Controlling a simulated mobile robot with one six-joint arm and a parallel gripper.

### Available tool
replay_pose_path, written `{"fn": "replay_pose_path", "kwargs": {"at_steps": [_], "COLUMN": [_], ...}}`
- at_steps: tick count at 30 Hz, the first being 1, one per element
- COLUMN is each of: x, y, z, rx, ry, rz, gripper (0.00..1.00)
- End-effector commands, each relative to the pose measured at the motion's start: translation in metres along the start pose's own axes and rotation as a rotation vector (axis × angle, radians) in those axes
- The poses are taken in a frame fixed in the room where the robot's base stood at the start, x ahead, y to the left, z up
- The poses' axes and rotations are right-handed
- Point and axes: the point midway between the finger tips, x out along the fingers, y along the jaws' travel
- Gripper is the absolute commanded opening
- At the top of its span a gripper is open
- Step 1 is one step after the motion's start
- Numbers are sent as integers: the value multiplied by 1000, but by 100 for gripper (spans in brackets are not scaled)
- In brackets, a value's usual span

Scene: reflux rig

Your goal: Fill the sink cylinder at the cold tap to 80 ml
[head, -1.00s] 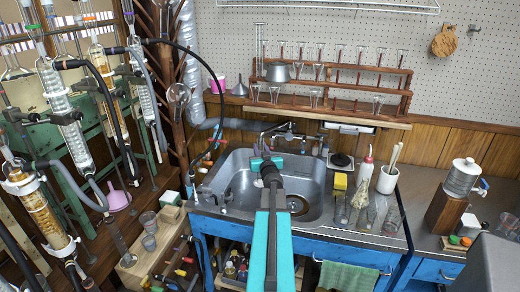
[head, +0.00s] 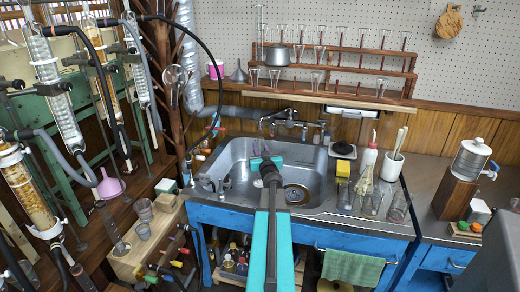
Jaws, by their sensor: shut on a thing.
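The metal sink (head: 232,160) is set in the bench at the middle of the head view. The tap (head: 290,123) stands at its back edge, with a curved spout reaching over the basin. My gripper (head: 266,162) is over the basin, a little below the spout in the picture. Its teal jaws are shut on the sink cylinder. The clear glass barely shows behind the jaws and my arm, so its water level and tilt cannot be read. I cannot make out any water running from the spout.
Several glass vessels (head: 372,203) stand right of the sink, near a white wash bottle (head: 367,160) and a white pot (head: 389,166). A wooden glassware rack (head: 345,72) is behind. Glass condensers (head: 62,110) and hoses crowd the left. A grey hose (head: 250,118) runs behind the sink.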

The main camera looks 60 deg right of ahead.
Motion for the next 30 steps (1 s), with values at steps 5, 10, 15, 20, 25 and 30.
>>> {"fn": "replay_pose_path", "kwargs": {"at_steps": [5, 10, 15, 20, 25, 30], "x": [0, 0, 0, 0, 0, 18], "y": [0, -1, -1, -1, -1, 2], "z": [18, 30, 42, 54, 65, 63], "rx": [0, 1, 0, 0, 0, 0], "ry": [1, 1, 0, 0, 0, 0], "rz": [0, -1, -1, -1, -1, -2], "gripper": [0, 0, 0, 0, 0, 0]}}
